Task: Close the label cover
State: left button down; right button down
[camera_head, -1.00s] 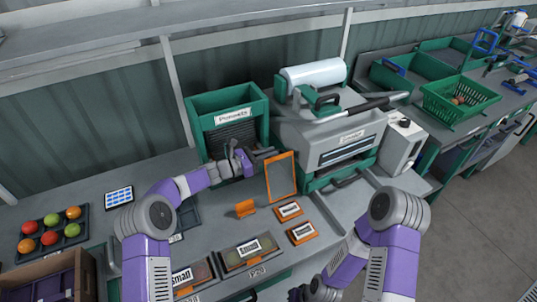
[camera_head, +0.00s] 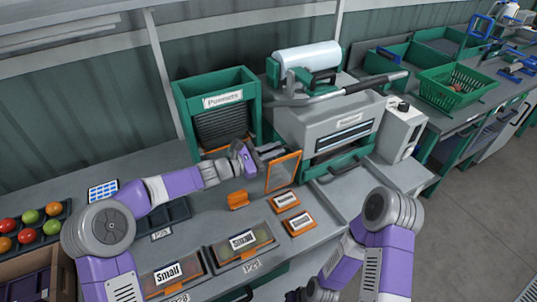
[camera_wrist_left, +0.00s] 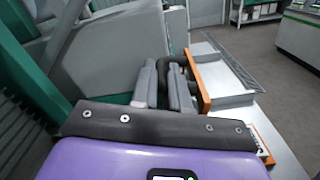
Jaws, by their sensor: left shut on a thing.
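The label cover (camera_head: 283,172) is an orange-framed see-through panel standing raised on the bench, just in front of the grey sealer. Its orange edge shows in the left wrist view (camera_wrist_left: 199,80), right of the fingers. My left gripper (camera_head: 268,150) is at the cover's upper left side, its fingers pointing right. In the left wrist view (camera_wrist_left: 166,85) the fingers are shut around a dark handle (camera_wrist_left: 178,63) beside the orange edge. Below the cover lie two orange-framed label cards (camera_head: 285,199). Of my right arm, the wrist end is at the bottom edge; its jaws cannot be made out.
A green Punnets box (camera_head: 254,110) stands behind my left arm. The grey sealer (camera_head: 335,110) stands close behind the cover. Tomatoes sit in a tray at left.

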aim_at(278, 165)
pick_arm(q)
jog(key=shift+s+d+f+m+b, duration=0.1)
jog(key=shift+s+d+m+b, duration=0.15)
jog(key=shift+s+b, duration=0.3)
jog(key=shift+s+d+f+m+b, duration=0.15)
jog(key=shift+s+m+b, duration=0.25)
jog(key=shift+b, duration=0.4)
jog(key=shift+s+d+r+m+b, duration=0.1)
jog(key=shift+s+d+m+b, duration=0.15)
jog(key=shift+s+b, duration=0.3)
jog(key=shift+w, duration=0.1)
jog(key=c, duration=1.4)
grip_release()
jog(key=shift+a, duration=0.1)
